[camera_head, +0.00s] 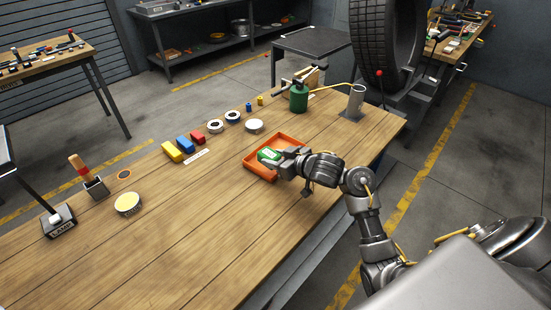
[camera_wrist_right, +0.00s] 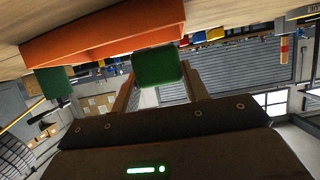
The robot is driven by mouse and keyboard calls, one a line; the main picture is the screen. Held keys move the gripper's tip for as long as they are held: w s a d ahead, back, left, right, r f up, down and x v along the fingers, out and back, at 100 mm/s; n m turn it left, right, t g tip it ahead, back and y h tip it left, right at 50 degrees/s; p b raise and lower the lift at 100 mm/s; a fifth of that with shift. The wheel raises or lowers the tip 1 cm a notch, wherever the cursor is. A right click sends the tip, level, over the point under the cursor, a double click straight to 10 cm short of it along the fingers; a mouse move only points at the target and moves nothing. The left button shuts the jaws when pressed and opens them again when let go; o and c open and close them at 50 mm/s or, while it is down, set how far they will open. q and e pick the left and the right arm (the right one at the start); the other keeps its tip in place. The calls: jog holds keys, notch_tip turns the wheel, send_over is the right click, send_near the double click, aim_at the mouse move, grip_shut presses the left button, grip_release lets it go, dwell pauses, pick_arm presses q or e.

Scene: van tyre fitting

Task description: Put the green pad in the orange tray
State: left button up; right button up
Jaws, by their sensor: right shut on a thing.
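The green pad (camera_head: 268,155) has a white mark on top and shows over the orange tray (camera_head: 251,170), within its outline in the head view. My right gripper (camera_head: 275,156) is shut on the pad, coming in from the right over the tray. In the right wrist view, which is upside down, the pad (camera_wrist_right: 158,68) sits between the two fingers and overlaps the tray's orange wall (camera_wrist_right: 110,42). I cannot tell whether the pad touches the tray floor. My left gripper is not in view.
Behind the tray stand a green canister (camera_head: 299,99), a grey cylinder (camera_head: 355,101) and a white round tin (camera_head: 254,126). Yellow, blue and red blocks (camera_head: 184,144) lie to the left. The table's front middle is clear.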

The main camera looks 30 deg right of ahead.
jog(key=shift+f, duration=0.6)
jog(key=o, duration=1.1)
jog(key=shift+r, duration=0.15)
jog(key=shift+s+d+r, duration=0.1)
jog(key=shift+s+r, duration=0.2)
jog(key=shift+r, duration=0.45)
jog(key=p+v, duration=0.2)
jog(key=v, duration=0.9)
jog(key=shift+s, duration=0.25)
jog(key=shift+f, duration=0.1)
